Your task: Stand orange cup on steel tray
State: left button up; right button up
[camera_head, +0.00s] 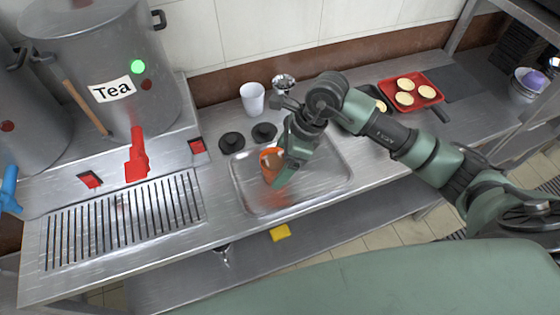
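The orange cup (268,164) is at the steel tray (252,203), partly hidden behind my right gripper. I cannot tell whether its base touches the tray floor. My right gripper (279,172) comes down over the tray with its fingers at the cup; from this angle I cannot tell whether they grip it or are just beside it. The tray is a shallow, shiny rectangle on the steel counter. My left gripper does not show.
Two black lids (232,142) lie behind the tray, with a white cup (252,99) and a metal cup (284,84) farther back. A stockpot marked Tea (110,60) stands left above a drain grate (125,228). A red tray (412,91) holds several pale rounds.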

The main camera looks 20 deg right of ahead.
jog(key=shift+r, duration=0.2)
jog(key=shift+d+r, duration=0.15)
jog(key=shift+r, duration=0.05)
jog(key=b+v, duration=0.3)
jog(key=v, duration=0.8)
jog(key=shift+r, duration=0.25)
jog(key=shift+s+f, duration=0.1)
jog(key=shift+s, duration=0.05)
